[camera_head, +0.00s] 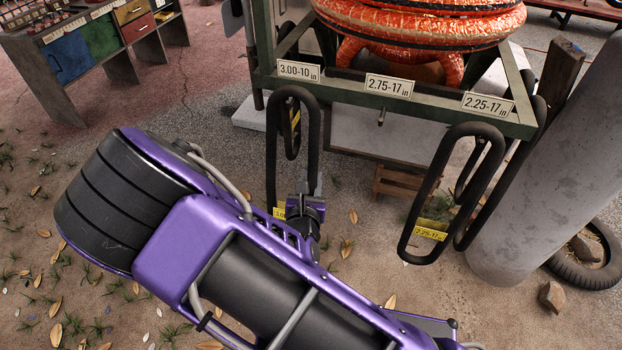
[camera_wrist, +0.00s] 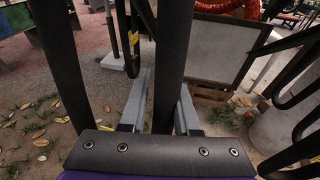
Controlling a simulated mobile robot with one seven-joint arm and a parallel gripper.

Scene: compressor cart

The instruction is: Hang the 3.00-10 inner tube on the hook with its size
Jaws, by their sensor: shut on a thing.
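The held inner tube (camera_head: 271,150) is a long black loop with a yellow tag (camera_head: 279,212) at its lower end, partly hidden, reading "3.0…". My gripper (camera_head: 304,208) is shut on the loop's right strand, low down. In the wrist view that strand (camera_wrist: 174,60) runs up between my gripper's fingers (camera_wrist: 160,108), and the other strand (camera_wrist: 58,65) is at the left. The loop's top is just below the "3.00-10 in" sign (camera_head: 299,71). I cannot tell whether it rests on a hook, as that hook is hidden.
The green rack (camera_head: 345,90) also bears a "2.75-17 in" sign (camera_head: 389,86) over a bare peg (camera_head: 381,117), and a "2.25-17 in" sign (camera_head: 488,104) with black tubes (camera_head: 412,225) below. A concrete pillar (camera_head: 550,180) stands right. A wooden crate (camera_head: 398,185) is beneath.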

